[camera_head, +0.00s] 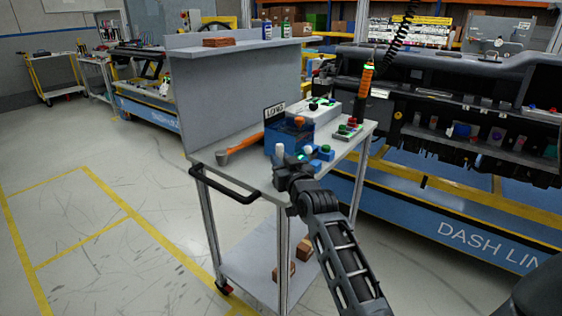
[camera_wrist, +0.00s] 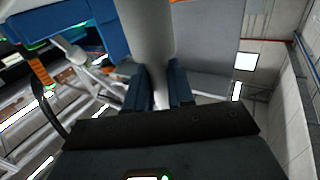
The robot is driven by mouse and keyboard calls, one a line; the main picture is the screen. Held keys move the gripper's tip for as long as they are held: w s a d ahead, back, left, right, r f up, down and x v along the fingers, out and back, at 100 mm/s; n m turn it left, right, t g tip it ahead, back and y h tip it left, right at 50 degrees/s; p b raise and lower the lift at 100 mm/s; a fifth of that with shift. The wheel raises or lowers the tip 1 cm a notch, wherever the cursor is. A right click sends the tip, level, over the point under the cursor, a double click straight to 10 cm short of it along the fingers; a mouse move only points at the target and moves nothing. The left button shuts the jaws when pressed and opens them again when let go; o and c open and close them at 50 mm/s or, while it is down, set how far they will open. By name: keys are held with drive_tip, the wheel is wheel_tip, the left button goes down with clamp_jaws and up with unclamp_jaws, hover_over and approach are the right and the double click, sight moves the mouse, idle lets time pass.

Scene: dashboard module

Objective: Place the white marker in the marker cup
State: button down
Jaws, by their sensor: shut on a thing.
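The white marker (camera_head: 280,151) stands roughly upright in my gripper (camera_head: 284,161), above the near side of the cart's top. In the wrist view my gripper (camera_wrist: 160,88) has its two blue fingers shut on the white marker (camera_wrist: 148,30), whose body runs up out of the picture. A blue container (camera_head: 283,138) stands just behind the marker in the head view. I cannot tell surely whether it is the marker cup. A blue box-like thing (camera_wrist: 68,32) also shows in the wrist view, left of the marker.
The grey cart (camera_head: 222,173) carries an orange-handled tool (camera_head: 246,143), a "LONG" sign (camera_head: 274,111), a white box (camera_head: 324,113) and small blue and green pieces right of my gripper. A tall grey panel stands at the cart's back left. The dashboard line (camera_head: 465,225) is at right.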

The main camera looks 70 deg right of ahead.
drive_tip(key=shift+f, duration=0.2)
drive_tip(key=c, duration=1)
unclamp_jaws()
drive_tip(key=shift+r, duration=0.1)
